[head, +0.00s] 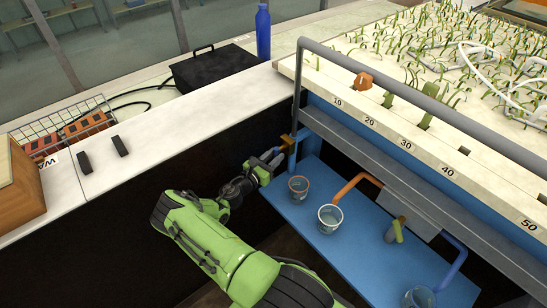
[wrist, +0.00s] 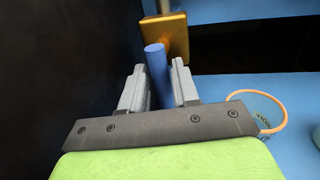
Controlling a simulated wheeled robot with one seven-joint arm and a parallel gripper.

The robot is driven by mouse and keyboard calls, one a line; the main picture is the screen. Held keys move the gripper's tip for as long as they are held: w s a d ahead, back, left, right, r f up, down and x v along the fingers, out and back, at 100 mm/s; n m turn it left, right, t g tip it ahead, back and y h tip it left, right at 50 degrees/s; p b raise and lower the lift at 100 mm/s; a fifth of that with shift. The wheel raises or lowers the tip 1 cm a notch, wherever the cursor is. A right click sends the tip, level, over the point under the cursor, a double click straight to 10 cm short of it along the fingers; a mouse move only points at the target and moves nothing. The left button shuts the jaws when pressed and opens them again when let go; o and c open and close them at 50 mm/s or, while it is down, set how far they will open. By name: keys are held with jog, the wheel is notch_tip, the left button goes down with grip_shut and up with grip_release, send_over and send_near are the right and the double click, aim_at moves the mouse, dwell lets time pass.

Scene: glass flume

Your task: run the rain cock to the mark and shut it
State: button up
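The cock is a brass block (head: 287,141) with a blue lever (wrist: 157,66), fixed at the near left corner of the flume. The brass body (wrist: 165,34) shows ahead of my fingers in the wrist view. My gripper (head: 273,160) has its two grey fingers (wrist: 160,88) on either side of the blue lever, with hardly any gap, and appears closed on it. A small orange-rimmed cup (head: 298,186) stands on the blue shelf below, near the cock; its orange rim (wrist: 284,112) shows at right in the wrist view. I cannot make out a mark or any water stream.
A pale cup (head: 330,217) stands on the blue shelf (head: 310,236) by an orange pipe (head: 357,184). A grey rail (head: 425,103) runs along the numbered flume edge. A dark wall (wrist: 60,75) lies close left of my gripper. A black case (head: 213,68) sits on the ledge.

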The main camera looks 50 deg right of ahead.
grip_shut()
